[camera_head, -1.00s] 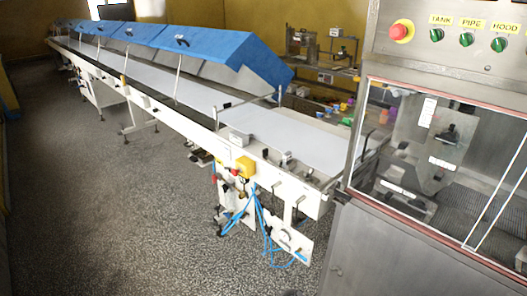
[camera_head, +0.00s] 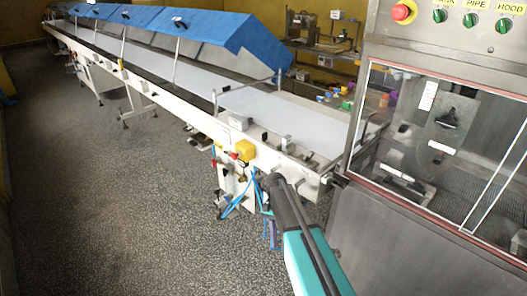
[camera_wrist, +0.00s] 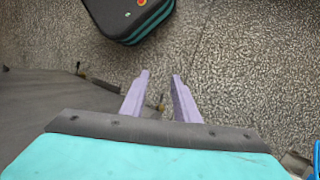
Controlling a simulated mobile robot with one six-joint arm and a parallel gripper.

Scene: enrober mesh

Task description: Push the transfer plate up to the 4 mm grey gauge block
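I cannot make out the transfer plate or the grey gauge block in either view. The conveyor's near end (camera_head: 312,172) meets the steel enrober cabinet (camera_head: 350,235), and small fittings there are too small to tell apart. My gripper (camera_wrist: 159,76) shows two purple fingers in the wrist view, spread apart with nothing between them. It points down over bare speckled floor. In the head view my teal and dark arm reaches in from the bottom, in front of the conveyor's near end. A small purple part beside it looks like my fingers, low beside the conveyor's legs.
The white belt (camera_head: 270,108) runs to the far left under blue hoods (camera_head: 205,32). A yellow box (camera_head: 245,151) and blue hoses (camera_head: 238,203) are on the conveyor's near side. A windowed cabinet with a red button (camera_head: 402,12) stands right. The floor at left is clear.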

